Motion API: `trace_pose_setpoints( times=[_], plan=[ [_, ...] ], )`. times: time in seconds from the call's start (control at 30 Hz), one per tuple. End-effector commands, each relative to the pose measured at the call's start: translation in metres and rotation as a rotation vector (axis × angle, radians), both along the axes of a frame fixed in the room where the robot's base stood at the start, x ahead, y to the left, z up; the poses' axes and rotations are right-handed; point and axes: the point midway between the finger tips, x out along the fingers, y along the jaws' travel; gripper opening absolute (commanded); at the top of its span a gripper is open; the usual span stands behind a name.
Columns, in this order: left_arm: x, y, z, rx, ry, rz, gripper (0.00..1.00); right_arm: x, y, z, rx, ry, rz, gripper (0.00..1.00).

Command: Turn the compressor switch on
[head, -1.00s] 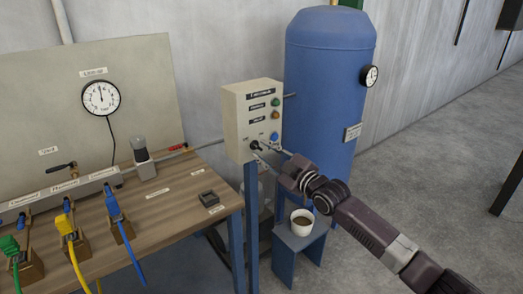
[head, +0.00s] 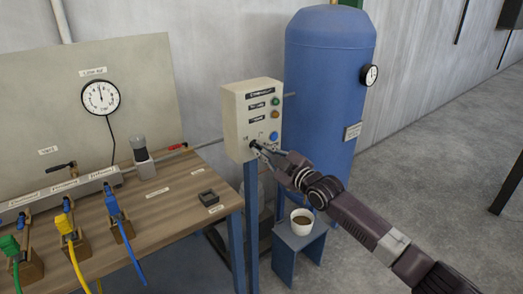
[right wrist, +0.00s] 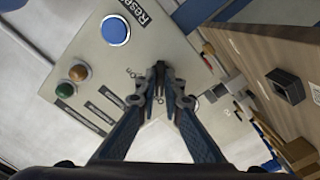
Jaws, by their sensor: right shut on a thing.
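The compressor control box (head: 238,130) is a beige box on a blue post, with a dark title label on its front. Its black rotary switch (right wrist: 159,68) sits low on the front face, between my fingertips. My right gripper (head: 258,148) reaches in from the right and is shut on the switch. In the right wrist view both fingertips (right wrist: 159,82) close around the knob, which they mostly cover. The exact angle of the knob is hard to tell. My left gripper is not in view.
A blue Reset button (right wrist: 115,30), a green lamp (head: 276,101) and an orange lamp (head: 275,114) are on the box. The blue tank (head: 325,80) stands behind. A cup (head: 302,222) sits on a blue stool below my arm. The wooden bench (head: 170,215) is left.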

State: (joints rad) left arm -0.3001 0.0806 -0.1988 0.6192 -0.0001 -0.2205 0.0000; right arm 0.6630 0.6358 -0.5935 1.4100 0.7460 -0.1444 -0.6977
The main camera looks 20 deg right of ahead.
Motion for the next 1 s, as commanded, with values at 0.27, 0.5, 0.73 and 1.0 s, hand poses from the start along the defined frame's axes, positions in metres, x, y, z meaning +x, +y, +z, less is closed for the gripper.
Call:
trace_pose_setpoints(
  times=[0.27,0.5,0.73,1.0],
  plan=[
    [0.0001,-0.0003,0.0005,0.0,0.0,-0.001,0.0,-0.0002,0.0002,-0.0006,0.066,0.026,0.0,0.0],
    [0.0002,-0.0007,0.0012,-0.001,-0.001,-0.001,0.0,-0.0003,0.0005,-0.001,0.229,0.085,0.0,0.0],
    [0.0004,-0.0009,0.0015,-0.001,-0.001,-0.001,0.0,-0.0004,0.0007,-0.0013,0.432,0.158,0.0,0.0],
    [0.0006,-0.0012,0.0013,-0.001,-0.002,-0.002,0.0,-0.0005,0.0015,-0.0018,0.674,0.248,0.0,0.0]
  ],
)
